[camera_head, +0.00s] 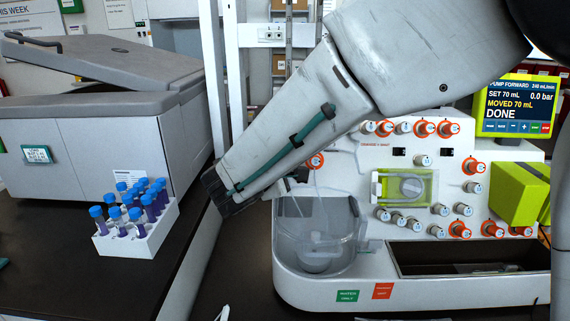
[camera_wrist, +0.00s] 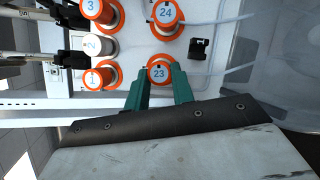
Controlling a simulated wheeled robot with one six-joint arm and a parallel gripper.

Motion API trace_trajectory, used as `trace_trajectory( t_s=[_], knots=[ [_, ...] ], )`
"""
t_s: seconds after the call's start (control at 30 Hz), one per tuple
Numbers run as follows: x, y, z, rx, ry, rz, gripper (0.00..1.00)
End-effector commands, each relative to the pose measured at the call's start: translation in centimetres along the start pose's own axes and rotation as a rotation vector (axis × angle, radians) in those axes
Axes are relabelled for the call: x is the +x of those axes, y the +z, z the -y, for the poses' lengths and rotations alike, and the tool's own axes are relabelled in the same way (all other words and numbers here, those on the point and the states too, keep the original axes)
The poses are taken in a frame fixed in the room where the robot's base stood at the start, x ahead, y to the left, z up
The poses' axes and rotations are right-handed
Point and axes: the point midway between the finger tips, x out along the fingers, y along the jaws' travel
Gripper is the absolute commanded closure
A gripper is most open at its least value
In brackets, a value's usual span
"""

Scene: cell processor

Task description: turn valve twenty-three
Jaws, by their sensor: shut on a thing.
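Valve twenty-three (camera_wrist: 159,73) has a white cap with a blue "23" and an orange collar, low in the middle of the wrist view. My gripper's (camera_wrist: 161,79) two teal fingers stand on either side of this valve and are shut on it. In the head view my arm crosses the front of the white cell processor (camera_head: 300,285). My fingertips and their hold on the valve cannot be made out there. One orange-collared valve (camera_head: 315,160) shows beside my arm, its number too small to read.
Valve 24 (camera_wrist: 165,14) is close above it in the wrist view, with a black clip (camera_wrist: 198,48) to the right. Valves 3 (camera_wrist: 93,8), 2 (camera_wrist: 93,45) and 1 (camera_wrist: 93,77) are left. A clear bowl (camera_head: 325,240), tube rack (camera_head: 145,240) and pump screen reading DONE (camera_head: 515,105) show too.

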Motion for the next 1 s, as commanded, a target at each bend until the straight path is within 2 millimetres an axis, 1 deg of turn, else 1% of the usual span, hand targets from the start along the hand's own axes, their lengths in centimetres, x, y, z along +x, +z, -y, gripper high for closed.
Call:
trace_trajectory(
  t_s=[0.13, 0.33, 0.87, 0.9, 0.97, 1.0],
  knots=[
    [-0.01, 0.01, -0.07, 0.071, -0.031, 0.0, 0.99],
    [0.01, 0.03, -0.1, 0.129, -0.056, 0.0, 0.99],
    [0.02, 0.04, -0.1, 0.15, -0.066, 0.0, 0.99],
    [0.02, 0.04, -0.11, 0.15, -0.066, 0.0, 0.73],
    [0.03, 0.04, -0.1, 0.15, -0.066, 0.0, 0.56],
    [0.03, 0.04, -0.11, 0.15, -0.066, 0.0, 0.54]
  ],
)
